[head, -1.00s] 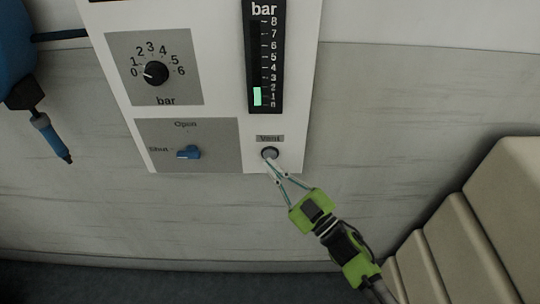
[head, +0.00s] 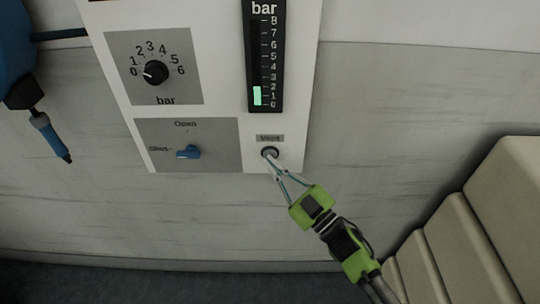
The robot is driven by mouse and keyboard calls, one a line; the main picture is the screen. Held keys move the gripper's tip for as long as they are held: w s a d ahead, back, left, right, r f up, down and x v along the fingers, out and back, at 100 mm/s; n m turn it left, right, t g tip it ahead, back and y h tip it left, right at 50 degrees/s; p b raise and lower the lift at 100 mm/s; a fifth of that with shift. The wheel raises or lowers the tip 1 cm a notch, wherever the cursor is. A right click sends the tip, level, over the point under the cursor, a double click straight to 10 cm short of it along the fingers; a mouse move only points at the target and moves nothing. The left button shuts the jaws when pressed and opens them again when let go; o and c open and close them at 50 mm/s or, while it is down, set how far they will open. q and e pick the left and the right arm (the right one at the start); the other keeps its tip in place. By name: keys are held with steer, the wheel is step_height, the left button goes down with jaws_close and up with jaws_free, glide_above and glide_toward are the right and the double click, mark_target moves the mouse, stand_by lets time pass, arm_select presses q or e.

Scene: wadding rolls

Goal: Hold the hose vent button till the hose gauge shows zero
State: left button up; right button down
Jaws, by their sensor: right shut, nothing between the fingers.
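The vent button (head: 271,151) is a small round button with a dark rim under the "Vent" label, at the lower right of the white panel. My right gripper (head: 268,157) is shut and empty, with its fingertips at the button's lower left, seemingly touching it. The button looks pushed in, its face dark inside the rim. The hose gauge (head: 257,95) is a black vertical scale marked 0 to 8 bar. My left gripper is not in view.
A dial (head: 155,72) marked 0 to 6 bar points near 0. The blue lever (head: 188,152) below it points at "Shut". A blue hose tool (head: 50,135) hangs at the left. Cream padded rolls (head: 470,235) stand at the lower right. The wall below the panel is clear.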

steer(key=shift+w, duration=0.4)
stand_by(0.7)
stand_by(1.6)
steer(key=shift+s, duration=0.85)
steer(key=s+p, duration=0.2)
steer(key=s, duration=0.3)
stand_by(0.4)
